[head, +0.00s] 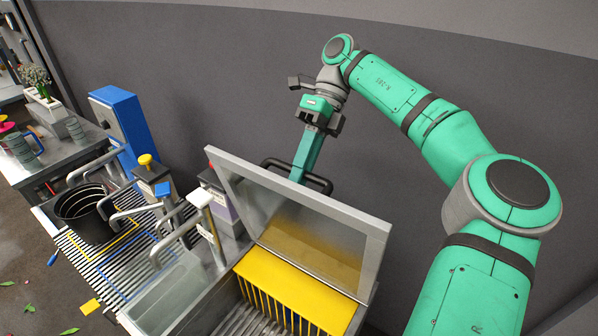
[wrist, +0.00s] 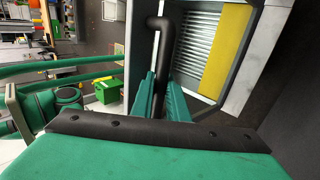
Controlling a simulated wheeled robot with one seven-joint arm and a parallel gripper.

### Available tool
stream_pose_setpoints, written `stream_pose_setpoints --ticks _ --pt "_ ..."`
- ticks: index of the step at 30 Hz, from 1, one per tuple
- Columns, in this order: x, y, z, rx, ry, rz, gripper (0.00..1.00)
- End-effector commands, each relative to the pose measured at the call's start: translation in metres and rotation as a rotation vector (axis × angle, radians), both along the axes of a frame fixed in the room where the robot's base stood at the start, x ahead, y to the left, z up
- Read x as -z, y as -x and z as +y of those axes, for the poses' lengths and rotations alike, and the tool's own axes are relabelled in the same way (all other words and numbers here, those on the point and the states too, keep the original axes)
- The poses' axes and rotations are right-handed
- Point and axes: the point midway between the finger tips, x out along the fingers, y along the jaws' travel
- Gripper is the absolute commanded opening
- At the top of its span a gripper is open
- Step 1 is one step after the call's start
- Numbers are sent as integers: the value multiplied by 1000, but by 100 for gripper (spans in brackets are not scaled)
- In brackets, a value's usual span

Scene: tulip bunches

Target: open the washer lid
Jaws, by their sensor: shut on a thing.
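The washer lid (head: 358,222) is a grey metal panel, tilted up and back, with its inner face showing in the head view. A black bar handle (head: 318,183) sits on its far side and also shows in the wrist view (wrist: 163,50). My gripper (head: 301,176) reaches down behind the lid and is shut on the handle. In the wrist view its green fingers (wrist: 161,95) lie on both sides of the black bar. The washer below has a yellow panel (head: 290,292) and a slatted rack (head: 250,322) inside. The lid hides part of the handle.
Left of the washer are a sink basin (head: 165,297), several taps and a black bucket (head: 87,212) on a slatted rack. A blue box-shaped unit (head: 118,120) stands behind them. A dark wall (head: 230,70) rises close behind the lid.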

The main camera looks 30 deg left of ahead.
Motion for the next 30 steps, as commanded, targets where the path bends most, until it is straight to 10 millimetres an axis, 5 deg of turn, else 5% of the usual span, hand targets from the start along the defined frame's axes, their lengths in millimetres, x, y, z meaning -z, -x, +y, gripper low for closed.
stream_pose_setpoints --ticks 3,16,22,30 --pt "5 -2 0 8 3 -1 32" --pt "-5 -1 1 4 2 -3 32" --pt "-28 -2 1 6 4 -6 32" --pt "-73 33 -15 2 1 -3 32"
